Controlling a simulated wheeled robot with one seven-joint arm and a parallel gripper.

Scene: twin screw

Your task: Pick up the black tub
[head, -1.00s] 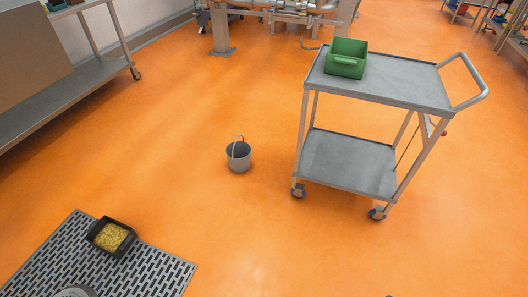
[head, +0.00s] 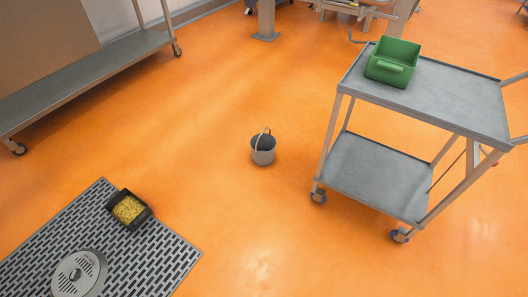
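The black tub (head: 144,217) sits on the grey slotted floor grate (head: 160,262) at the lower left of the head view, near the grate's upper edge. It is a small open box, upright and turned at an angle, with yellow contents (head: 128,209) inside. My gripper is not in the head view. Nothing covers the tub from this side.
A grey bucket (head: 263,153) stands on open orange floor in the middle. A wheeled metal cart (head: 440,105) with a green bin (head: 392,63) on top stands at right. A metal bench (head: 90,73) is at upper left. A round metal drain cover (head: 79,273) lies on the grate.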

